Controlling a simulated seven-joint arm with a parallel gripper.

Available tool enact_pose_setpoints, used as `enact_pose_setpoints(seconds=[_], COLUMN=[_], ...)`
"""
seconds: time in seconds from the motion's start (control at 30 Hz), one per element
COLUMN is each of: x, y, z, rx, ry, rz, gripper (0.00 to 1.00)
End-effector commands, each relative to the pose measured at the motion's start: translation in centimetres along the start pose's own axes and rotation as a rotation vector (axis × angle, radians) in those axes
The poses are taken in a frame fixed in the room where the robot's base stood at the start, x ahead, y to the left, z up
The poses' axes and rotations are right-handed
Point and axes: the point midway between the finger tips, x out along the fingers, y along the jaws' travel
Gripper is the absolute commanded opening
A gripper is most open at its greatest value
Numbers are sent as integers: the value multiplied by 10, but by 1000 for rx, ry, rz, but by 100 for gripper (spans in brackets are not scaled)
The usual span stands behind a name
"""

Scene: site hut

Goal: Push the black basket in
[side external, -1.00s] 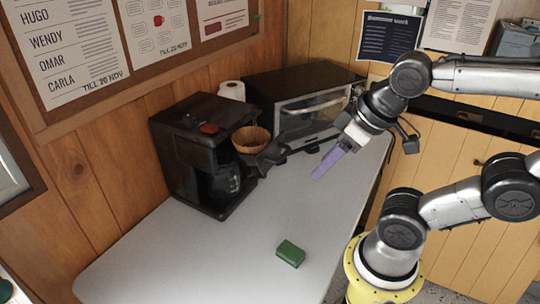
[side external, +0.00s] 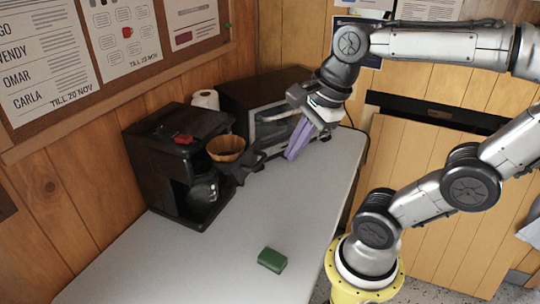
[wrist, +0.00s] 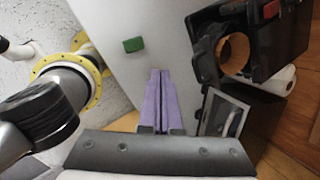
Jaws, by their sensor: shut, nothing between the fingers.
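The black basket (side external: 247,168) sticks out from the front of the black coffee maker (side external: 165,160), with a brown paper filter (side external: 226,149) in it. The basket also shows in the wrist view (wrist: 206,58), right of my fingertips, with the round filter (wrist: 236,54) beside it. My gripper (side external: 290,157) has purple fingers, shut and empty, pointing down above the table to the right of the basket. It is apart from the basket. In the wrist view the gripper (wrist: 160,72) shows its two fingers side by side.
A toaster oven (side external: 268,110) stands behind the basket, close to my gripper. A paper roll (side external: 205,99) is behind the coffee maker. A green block (side external: 271,260) lies on the white table (side external: 190,265). The front of the table is otherwise clear.

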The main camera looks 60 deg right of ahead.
Motion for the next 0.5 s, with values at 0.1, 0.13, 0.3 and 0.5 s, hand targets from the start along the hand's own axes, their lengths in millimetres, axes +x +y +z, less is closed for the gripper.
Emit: enact_pose_setpoints(seconds=[0.1, 0.13, 0.3, 0.5], x=[-1, -2, -2, 2], y=[-16, -20, -48, -62], z=[-8, -10, -33, -60], rx=[362, 452, 906, 1036], ry=[19, 24, 61, 95], rz=[19, 23, 37, 36], gripper=[0, 0, 0, 0])
